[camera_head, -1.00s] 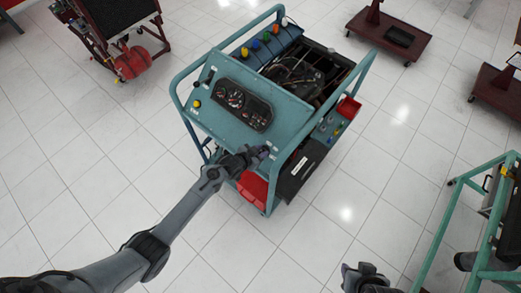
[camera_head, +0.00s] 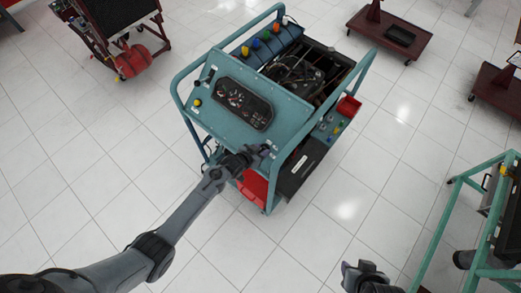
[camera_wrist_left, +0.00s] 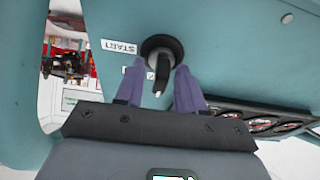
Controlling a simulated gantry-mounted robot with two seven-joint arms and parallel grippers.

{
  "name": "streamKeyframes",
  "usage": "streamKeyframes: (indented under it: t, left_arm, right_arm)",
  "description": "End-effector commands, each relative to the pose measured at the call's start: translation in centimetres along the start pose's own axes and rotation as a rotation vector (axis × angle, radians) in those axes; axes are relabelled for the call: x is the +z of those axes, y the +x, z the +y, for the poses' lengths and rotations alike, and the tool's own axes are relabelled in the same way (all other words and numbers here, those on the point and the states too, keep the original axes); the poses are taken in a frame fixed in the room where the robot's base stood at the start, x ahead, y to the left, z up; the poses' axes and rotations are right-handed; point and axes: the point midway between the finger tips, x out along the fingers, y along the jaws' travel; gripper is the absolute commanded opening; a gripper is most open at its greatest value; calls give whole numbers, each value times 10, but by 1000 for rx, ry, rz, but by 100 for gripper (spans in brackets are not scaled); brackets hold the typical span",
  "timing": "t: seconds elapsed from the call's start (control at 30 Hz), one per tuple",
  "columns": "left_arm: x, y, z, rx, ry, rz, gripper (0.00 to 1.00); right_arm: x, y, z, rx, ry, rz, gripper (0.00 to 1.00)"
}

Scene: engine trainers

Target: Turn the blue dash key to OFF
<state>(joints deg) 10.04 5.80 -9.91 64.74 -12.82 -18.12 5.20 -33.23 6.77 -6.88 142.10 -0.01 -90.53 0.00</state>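The teal engine trainer (camera_head: 232,118) stands in the middle of the head view, with a dark gauge cluster (camera_head: 243,103) on its sloped panel. My left gripper (camera_head: 266,150) is at the panel's right front corner. In the left wrist view a round black key switch (camera_wrist_left: 160,45) sits on the teal panel beside an upside-down START label (camera_wrist_left: 119,47). Its dark key (camera_wrist_left: 161,76) points down the picture; no blue shows on it. The purple fingers of my left gripper (camera_wrist_left: 159,80) stand apart on either side of the key. My right gripper (camera_head: 352,273) is at the bottom, its fingers unclear.
The trainer's tube frame (camera_head: 292,150) rises close to my left gripper. A red bin (camera_head: 254,187) hangs below the panel. A green frame stand (camera_head: 455,200) is at the right. White tiled floor lies open between them.

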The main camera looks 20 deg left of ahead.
Motion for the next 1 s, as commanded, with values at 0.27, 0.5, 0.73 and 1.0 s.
streamKeyframes:
  t: [0.27,0.5,0.73,1.0]
  left_arm:
    - [0,-2,0,0,1,0,38]
    - [0,-25,0,-1,0,-1,38]
    - [1,-61,0,0,2,-1,38]
    - [1,-96,0,0,1,0,38]
  right_arm:
    - [0,-1,-1,-2,3,0,37]
    - [-2,-5,0,-2,3,0,37]
    - [-2,-9,1,2,-3,-1,37]
    - [-3,-10,2,5,-7,-1,37]
